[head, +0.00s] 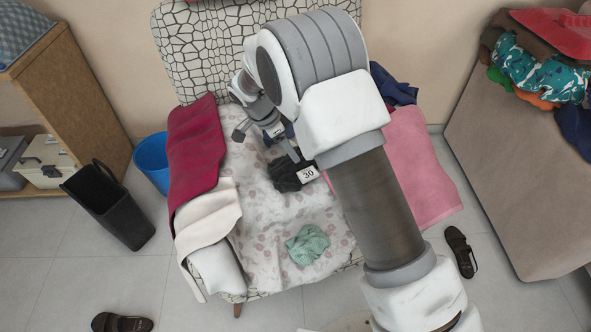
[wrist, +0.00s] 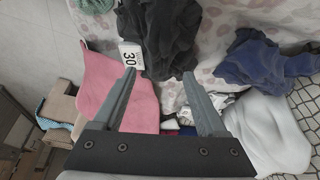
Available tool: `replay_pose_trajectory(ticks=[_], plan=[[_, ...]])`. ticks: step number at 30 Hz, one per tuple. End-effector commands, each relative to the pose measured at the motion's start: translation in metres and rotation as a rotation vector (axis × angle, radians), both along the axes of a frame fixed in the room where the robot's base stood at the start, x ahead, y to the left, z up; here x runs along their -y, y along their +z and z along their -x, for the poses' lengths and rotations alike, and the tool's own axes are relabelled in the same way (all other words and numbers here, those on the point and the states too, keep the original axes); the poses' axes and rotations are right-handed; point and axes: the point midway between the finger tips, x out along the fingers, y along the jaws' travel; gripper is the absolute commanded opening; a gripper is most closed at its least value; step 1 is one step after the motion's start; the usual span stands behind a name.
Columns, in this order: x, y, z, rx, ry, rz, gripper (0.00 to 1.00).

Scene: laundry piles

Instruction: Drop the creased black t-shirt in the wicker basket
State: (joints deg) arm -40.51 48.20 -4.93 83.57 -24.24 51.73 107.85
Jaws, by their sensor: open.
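The creased black t-shirt (head: 285,175) lies crumpled on the seat of the patterned armchair, beside a white card marked 30 (head: 307,174). It also shows at the top of the wrist view (wrist: 158,30). My gripper (head: 268,145) is open and empty, with its fingers spread over the seat close to the shirt. In the wrist view the fingertips (wrist: 159,72) point at the shirt's near edge; whether they touch it I cannot tell. My arm hides part of the chair. I cannot make out a wicker basket in either view.
A dark blue cloth (wrist: 252,58) lies near the shirt, and a green cloth (head: 308,244) sits at the seat's front. Red (head: 195,150) and pink (head: 420,165) cloths drape over the arms.

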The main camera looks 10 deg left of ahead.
Motion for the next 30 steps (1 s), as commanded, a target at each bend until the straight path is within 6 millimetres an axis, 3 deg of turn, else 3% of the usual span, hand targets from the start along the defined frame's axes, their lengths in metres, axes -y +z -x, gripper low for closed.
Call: replay_pose_trajectory(ticks=[9,17,27,30], plan=[[0.013,-0.044,-0.006,-0.002,-0.001,0.002,0.75],[0.013,-0.045,-0.007,-0.001,0.0,0.0,0.73],[0.013,-0.045,-0.007,-0.001,0.0,-0.001,0.12],[0.013,-0.045,-0.007,-0.001,0.0,-0.001,0.0]])
